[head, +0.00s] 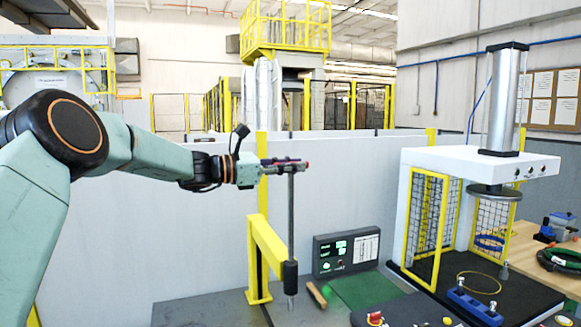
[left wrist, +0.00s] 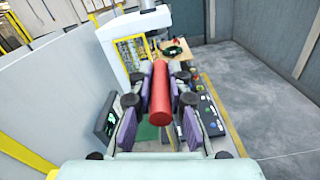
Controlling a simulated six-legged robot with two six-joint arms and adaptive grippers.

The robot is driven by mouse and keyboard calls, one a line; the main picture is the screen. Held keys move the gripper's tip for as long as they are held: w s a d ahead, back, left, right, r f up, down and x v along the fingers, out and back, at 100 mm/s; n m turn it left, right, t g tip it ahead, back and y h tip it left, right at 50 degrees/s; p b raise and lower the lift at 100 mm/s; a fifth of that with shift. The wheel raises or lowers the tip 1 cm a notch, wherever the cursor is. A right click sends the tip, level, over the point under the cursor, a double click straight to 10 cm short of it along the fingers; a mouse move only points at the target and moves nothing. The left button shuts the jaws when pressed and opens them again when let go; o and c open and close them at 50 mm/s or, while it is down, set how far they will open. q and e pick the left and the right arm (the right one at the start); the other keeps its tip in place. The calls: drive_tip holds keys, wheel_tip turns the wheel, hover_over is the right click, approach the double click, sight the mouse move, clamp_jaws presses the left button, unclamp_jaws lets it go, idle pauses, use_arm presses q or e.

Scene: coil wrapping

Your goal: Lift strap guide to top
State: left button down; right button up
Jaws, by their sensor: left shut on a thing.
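A grey vertical rod (head: 291,215) stands beside a yellow post in the head view, with a dark sleeve near its lower end. My left gripper (head: 285,166) is near the upper part of this rod, with my arm reaching in from the left. In the left wrist view my left gripper (left wrist: 160,105) has its fingers shut around a red cylinder (left wrist: 160,90), which I take to be the strap guide's handle. Only a small bit of red shows at the fingertips in the head view. The handle's joint with the rod is hidden by the fingers. My right gripper is not in view.
A yellow post (head: 266,255) stands close to the rod. A black control panel (head: 346,253) is low to its right. A white press (head: 480,165) with yellow mesh guards stands at the right. A grey partition (head: 160,240) runs behind; the space above the gripper looks open.

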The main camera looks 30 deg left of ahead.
use_arm(q)
drive_tip(key=shift+a+r, duration=0.1)
drive_tip(key=shift+r, duration=0.25)
drive_tip(key=c, duration=1.7)
unclamp_jaws()
drive_tip(key=o, duration=0.4)
drive_tip(key=shift+f, duration=0.15)
drive_tip(key=v, duration=1.1)
drive_tip(key=shift+s+a, duration=0.2)
drive_tip(key=shift+s, duration=0.15)
drive_tip(key=shift+s+a, duration=0.1)
drive_tip(key=shift+s, duration=0.05)
